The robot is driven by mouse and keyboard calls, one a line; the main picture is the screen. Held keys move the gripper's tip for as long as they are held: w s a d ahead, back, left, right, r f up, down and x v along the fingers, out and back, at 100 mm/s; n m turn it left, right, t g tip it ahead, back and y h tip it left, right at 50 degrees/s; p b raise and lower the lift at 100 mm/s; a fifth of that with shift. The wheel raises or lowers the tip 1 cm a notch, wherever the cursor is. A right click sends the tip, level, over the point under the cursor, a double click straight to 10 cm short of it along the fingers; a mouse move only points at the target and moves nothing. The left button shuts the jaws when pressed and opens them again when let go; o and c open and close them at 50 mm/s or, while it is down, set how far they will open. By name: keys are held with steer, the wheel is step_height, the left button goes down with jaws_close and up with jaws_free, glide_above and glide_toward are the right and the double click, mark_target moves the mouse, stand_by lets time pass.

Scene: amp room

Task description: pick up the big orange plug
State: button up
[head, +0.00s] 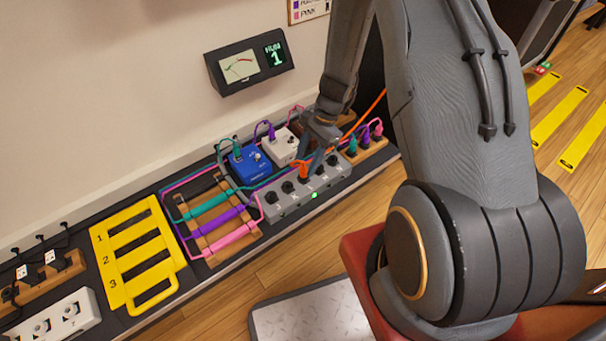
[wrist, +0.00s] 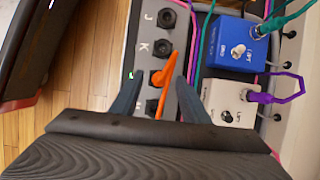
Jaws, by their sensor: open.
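The big orange plug (head: 303,173) sits in a socket of the long grey socket box, with its orange cable running up to the right. It also shows in the wrist view (wrist: 163,76), sticking out of the socket below the one marked K. My gripper (head: 313,153) is open and points down over the plug. In the wrist view, its two dark fingers (wrist: 160,84) stand on either side of the plug with gaps. I cannot tell how deep the fingertips reach. The fingers partly hide the plug in the head view.
The grey box (head: 274,212) has several black sockets along it. Blue (head: 250,165) and white (head: 280,147) pedals stand close behind. A wooden rack of coloured cables (head: 215,219) and a yellow numbered plate (head: 135,255) lie left. Small plugs (head: 365,141) stand right.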

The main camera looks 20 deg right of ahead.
mark_target(304, 166)
steer(key=b+x, duration=0.1)
steer(key=x, duration=0.2)
steer(key=shift+f, duration=0.1)
jaws_close()
step_height(304, 166, up, 10)
steer(key=p, duration=0.4)
